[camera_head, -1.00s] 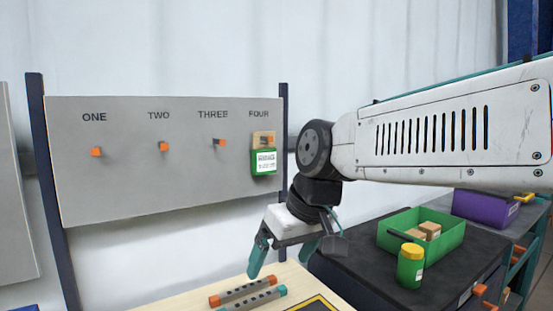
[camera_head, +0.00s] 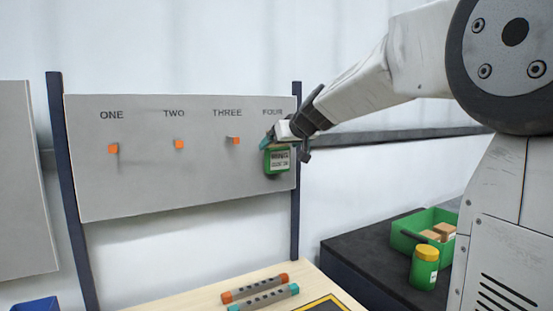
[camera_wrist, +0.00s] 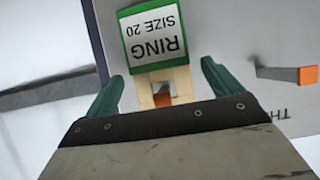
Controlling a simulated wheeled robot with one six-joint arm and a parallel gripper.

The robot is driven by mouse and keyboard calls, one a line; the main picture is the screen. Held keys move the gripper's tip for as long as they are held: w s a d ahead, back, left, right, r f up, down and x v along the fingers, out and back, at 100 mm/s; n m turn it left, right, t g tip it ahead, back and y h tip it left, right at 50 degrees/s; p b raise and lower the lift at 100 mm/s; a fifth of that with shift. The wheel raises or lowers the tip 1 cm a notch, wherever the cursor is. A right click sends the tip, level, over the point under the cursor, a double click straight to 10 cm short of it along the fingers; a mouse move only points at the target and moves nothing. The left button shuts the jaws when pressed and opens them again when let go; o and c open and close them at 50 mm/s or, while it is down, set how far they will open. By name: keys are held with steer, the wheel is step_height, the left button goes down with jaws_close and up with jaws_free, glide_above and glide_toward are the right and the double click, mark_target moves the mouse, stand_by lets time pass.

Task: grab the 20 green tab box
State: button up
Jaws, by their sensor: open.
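The green tab box (camera_head: 277,160) hangs on the hook under the label FOUR at the right end of the grey board. In the wrist view the box (camera_wrist: 153,35) has a white label reading "RING SIZE 20", upside down in the picture. Its tan tab (camera_wrist: 150,92) has a hole with the orange hook tip (camera_wrist: 162,99) showing. My gripper (camera_wrist: 160,85) is open, with one teal finger on each side of the tab and a visible gap to both. In the head view my gripper (camera_head: 268,141) is at the top of the box and hides most of the tab.
The grey board (camera_head: 190,195) has empty hooks at ONE (camera_head: 113,149), TWO (camera_head: 179,144) and THREE (camera_head: 234,140). Below right are a green bin (camera_head: 408,222) with small boxes and a yellow-lidded green jar (camera_head: 424,268). Two bars lie on the wooden table (camera_head: 190,300).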

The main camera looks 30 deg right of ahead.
steer(key=shift+w+f, duration=0.4)
steer(key=shift+w, duration=0.2)
steer(key=c, duration=1.1)
steer(key=shift+r, duration=0.2)
